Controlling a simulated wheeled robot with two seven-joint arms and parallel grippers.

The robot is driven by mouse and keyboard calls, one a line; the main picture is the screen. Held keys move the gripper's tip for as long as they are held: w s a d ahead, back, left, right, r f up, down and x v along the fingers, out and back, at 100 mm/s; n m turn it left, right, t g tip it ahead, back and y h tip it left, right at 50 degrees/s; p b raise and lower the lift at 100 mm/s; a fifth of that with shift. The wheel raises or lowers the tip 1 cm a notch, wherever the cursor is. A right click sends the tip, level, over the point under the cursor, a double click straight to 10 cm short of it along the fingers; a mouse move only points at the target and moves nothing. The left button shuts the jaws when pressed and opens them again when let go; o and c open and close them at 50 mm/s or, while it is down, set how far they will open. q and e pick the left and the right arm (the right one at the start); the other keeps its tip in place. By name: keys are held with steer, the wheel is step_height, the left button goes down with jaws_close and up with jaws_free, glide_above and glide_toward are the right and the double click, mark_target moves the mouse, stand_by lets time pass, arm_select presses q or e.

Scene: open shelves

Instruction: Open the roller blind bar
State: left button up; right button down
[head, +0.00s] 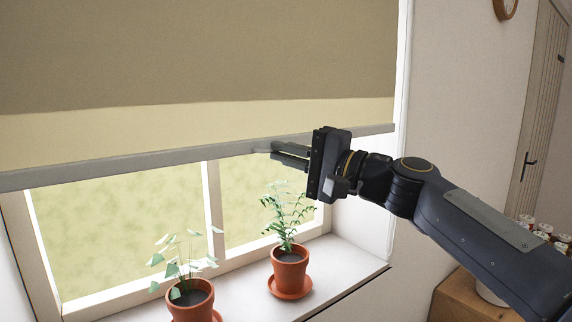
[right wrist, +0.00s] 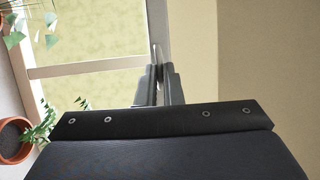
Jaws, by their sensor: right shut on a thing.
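The roller blind bar (head: 140,162) is a long grey strip along the lower edge of the beige roller blind (head: 190,60), about halfway down the window in the head view. My right gripper (head: 272,150) comes in from the right and is shut on the bar. In the right wrist view the gripper fingers (right wrist: 159,80) close around the bar (right wrist: 157,22); the exact contact is partly hidden by the fingers. The blind covers the upper window, and bare glass shows below the bar. My left gripper is in neither view.
Two potted plants, one on the left (head: 192,301) and one on the right (head: 289,270), stand on the white sill (head: 345,262) below the bar. A wooden cabinet (head: 460,300) with several small jars stands at the lower right. A door (head: 540,120) is behind it.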

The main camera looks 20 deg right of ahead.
step_height(320, 180, up, 32)
steer(key=p, duration=1.5)
steer(key=c, duration=1.6)
jaws_free()
steer(key=shift+o, duration=0.2)
steer(key=shift+s, duration=0.1)
